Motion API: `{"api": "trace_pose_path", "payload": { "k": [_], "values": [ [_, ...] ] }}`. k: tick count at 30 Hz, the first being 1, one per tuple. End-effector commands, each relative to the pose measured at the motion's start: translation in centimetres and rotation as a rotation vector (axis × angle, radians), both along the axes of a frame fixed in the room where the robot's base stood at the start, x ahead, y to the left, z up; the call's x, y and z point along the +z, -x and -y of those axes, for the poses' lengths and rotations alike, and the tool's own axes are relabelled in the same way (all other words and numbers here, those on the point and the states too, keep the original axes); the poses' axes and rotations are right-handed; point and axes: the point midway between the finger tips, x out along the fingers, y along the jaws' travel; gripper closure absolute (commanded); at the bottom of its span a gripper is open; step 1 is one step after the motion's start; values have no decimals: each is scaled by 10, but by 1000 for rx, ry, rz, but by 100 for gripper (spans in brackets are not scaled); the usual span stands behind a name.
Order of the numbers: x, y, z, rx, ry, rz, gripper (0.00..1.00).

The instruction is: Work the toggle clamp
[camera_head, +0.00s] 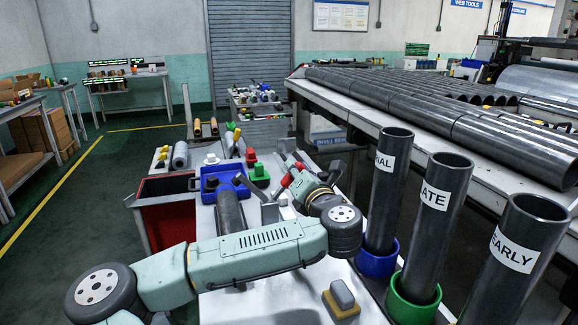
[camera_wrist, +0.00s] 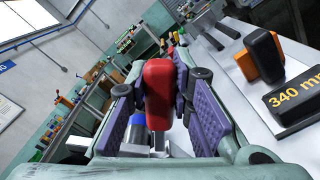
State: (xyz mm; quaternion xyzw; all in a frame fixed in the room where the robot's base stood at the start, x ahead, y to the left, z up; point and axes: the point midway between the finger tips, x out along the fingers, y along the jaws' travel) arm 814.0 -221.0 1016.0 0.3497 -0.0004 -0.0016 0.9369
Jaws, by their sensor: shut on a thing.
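The red handle (camera_wrist: 158,92), which looks like the toggle clamp's grip, stands between the purple-padded fingers of my gripper (camera_wrist: 160,110) in the wrist view. My gripper is shut on it. In the head view my gripper (camera_head: 291,179) reaches to the far part of the white bench top, with red (camera_head: 286,181) showing at its fingers. The clamp's base and arm are mostly hidden behind my gripper, so I cannot tell the clamp's position.
A blue tray (camera_head: 209,192) and a green block with a red knob (camera_head: 258,173) stand left of my gripper. Tall dark tubes (camera_head: 430,225) in coloured cups stand at right. In the wrist view, an orange-and-black piece (camera_wrist: 264,53) and a "340 mm" block (camera_wrist: 294,102) sit to the right.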

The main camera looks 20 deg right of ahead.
Motion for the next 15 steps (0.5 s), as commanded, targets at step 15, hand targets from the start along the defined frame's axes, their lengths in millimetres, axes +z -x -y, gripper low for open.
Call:
{"api": "trace_pose_path", "payload": {
  "k": [15],
  "values": [
    [-19,0,17,0,-306,4,100]
  ]
}}
